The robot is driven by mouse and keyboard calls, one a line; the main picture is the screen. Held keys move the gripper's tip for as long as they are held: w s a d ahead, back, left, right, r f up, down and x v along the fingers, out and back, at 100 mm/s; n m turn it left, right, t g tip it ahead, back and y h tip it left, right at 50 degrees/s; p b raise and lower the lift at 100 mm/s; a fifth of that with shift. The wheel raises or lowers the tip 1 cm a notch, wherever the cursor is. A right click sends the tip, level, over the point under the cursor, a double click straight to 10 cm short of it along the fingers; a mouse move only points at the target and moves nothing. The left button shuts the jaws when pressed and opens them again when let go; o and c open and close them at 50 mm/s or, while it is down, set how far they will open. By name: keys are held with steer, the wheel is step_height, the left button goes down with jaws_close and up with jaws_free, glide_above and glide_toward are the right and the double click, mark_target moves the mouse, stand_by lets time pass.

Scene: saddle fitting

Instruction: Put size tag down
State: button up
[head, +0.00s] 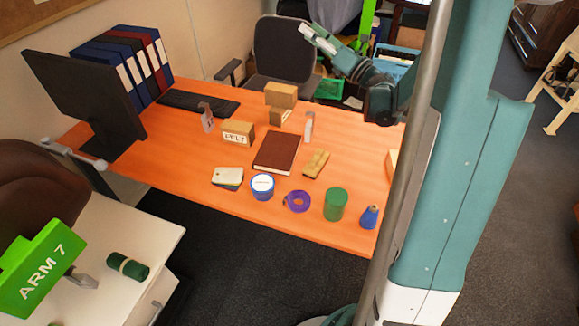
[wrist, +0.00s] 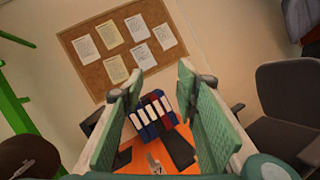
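My gripper (head: 317,38) is raised beyond the far side of the orange table (head: 222,204). In the wrist view its two green-padded fingers (wrist: 160,92) stand wide apart with nothing between them. I cannot tell for sure which thing is the size tag. A small grey upright piece with a dark mark (head: 207,117) stands near the keyboard; a similar grey piece (wrist: 154,164) shows low in the wrist view. A pale stack of cards (head: 227,176) lies at the table's near edge. Neither is touching my gripper.
On the table are a FELT block (head: 237,132), stacked cardboard boxes (head: 281,95), a brown book (head: 277,152), a round tin (head: 262,186), a purple roll (head: 298,201), a green cylinder (head: 335,204) and a monitor (head: 84,98). An office chair (head: 282,50) stands behind.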

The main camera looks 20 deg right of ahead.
step_height(320, 180, up, 12)
steer(key=s+a+f+m+t+h, duration=0.1)
steer(key=s+a+m+h, duration=0.15)
steer(key=m+h, duration=1)
steer(key=s+a+f+m+g+y, duration=0.1)
steer(key=s+a+f+m+g, duration=0.3)
steer(key=s+a+f+m, duration=0.3)
steer(key=s+a+f+m+g+y, duration=0.2)
steer(key=s+a+f+m+g, duration=0.3)
steer(key=s, duration=1.3)
steer(key=s+a+f+m+g+y, duration=0.1)
steer(key=s+a+f+m+g, duration=0.3)
steer(key=s+a+f+m, duration=0.6)
step_height(320, 180, down, 2)
steer(key=shift+s+a+f+g, duration=0.2)
steer(key=shift+s+a+g, duration=0.2)
steer(key=shift+s+a, duration=0.8)
steer(key=shift+o, duration=0.3)
steer(key=shift+r+y, duration=0.1)
steer(key=shift+y, duration=0.15)
